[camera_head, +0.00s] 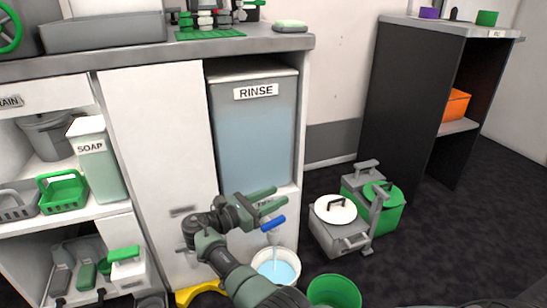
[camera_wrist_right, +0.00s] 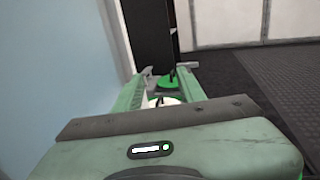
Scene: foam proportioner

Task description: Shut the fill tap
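The fill tap has a blue handle (camera_head: 272,223) below the grey-blue RINSE tank (camera_head: 255,135). A pale stream seems to run from the tap into a white bucket (camera_head: 257,260) holding light blue water. My right gripper (camera_head: 280,198) is just above the blue handle in the head view, its green fingers apart and pointing right. No contact with the handle is visible. In the right wrist view the gripper (camera_wrist_right: 164,74) is open with nothing held between its fingers; the tap does not show there. A label behind the fingers is partly hidden. My left gripper is out of view.
A green bucket (camera_head: 334,291) stands right of the white one, and a yellow object (camera_head: 197,291) lies left of it. Grey and green lidded containers (camera_head: 340,228) stand on the floor to the right. The white cabinet (camera_head: 160,150) is left of the tank. Dark floor at far right is clear.

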